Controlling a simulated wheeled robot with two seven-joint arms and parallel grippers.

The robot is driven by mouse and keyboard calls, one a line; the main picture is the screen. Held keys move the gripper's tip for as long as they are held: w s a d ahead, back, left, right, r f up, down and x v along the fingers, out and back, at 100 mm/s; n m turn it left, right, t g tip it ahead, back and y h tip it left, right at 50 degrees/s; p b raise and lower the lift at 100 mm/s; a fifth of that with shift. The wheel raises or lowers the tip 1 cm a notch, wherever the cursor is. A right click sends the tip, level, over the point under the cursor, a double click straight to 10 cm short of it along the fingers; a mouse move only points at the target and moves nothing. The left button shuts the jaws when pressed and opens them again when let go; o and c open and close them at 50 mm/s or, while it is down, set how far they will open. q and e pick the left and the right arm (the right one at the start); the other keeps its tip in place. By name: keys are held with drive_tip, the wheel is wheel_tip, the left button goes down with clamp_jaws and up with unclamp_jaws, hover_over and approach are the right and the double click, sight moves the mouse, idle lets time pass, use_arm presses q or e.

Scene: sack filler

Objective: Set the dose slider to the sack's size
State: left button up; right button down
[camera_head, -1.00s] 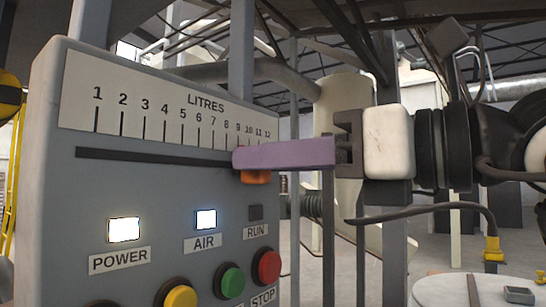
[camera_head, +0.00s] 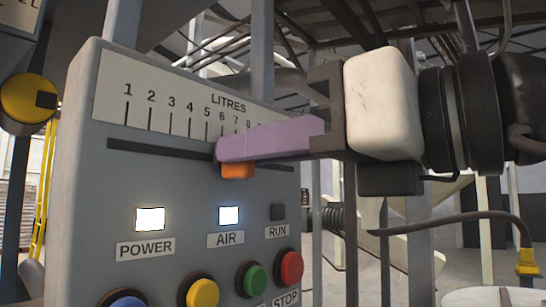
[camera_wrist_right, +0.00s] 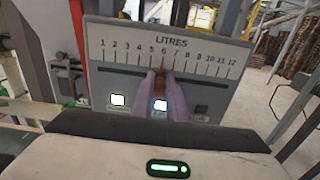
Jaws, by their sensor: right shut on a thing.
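The dose slider's orange knob (camera_head: 238,170) sits in the dark slot (camera_head: 150,150) below the white LITRES scale (camera_head: 165,95) on the grey control box. My right gripper (camera_head: 222,150) has purple fingers, shut on the knob. In the right wrist view, the fingers (camera_wrist_right: 160,80) hold the reddish-brown knob (camera_wrist_right: 159,84) at about the 6 mark, though the fingers partly cover it. In the head view the fingers and gripper body hide the marks above 8. My left gripper is not in view. I cannot make out a sack in either view.
Below the slot are lit POWER (camera_head: 150,219) and AIR (camera_head: 229,215) lamps and a dark RUN lamp (camera_head: 278,212). Blue, yellow (camera_head: 202,292), green (camera_head: 251,279) and red (camera_head: 289,267) buttons sit lower. A yellow round part (camera_head: 28,98) is at the left.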

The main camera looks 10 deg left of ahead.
drive_tip(key=c, duration=1.7)
unclamp_jaws()
drive_tip(key=b+v, duration=0.1)
drive_tip(key=v, duration=0.9)
drive_tip(key=shift+s+d, duration=0.15)
